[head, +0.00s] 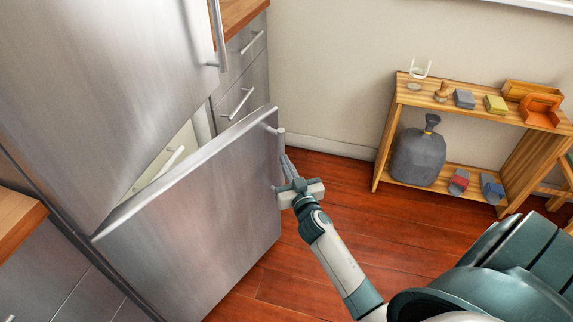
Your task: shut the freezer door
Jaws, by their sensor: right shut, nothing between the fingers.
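The freezer door (205,225) is the lower steel door of the fridge. It stands ajar, its right side swung out, with a gap along its top through which a pale interior (165,163) shows. Its vertical handle (279,145) is at the right edge. My right gripper (287,168) is shut and empty, beside that handle at the door's right edge. I cannot tell whether it touches the handle or door. The upper fridge door (110,90) is closed above. My left gripper is not in view.
Steel drawers (240,90) under a wooden counter stand behind the fridge. The red wood floor (335,195) between is clear.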

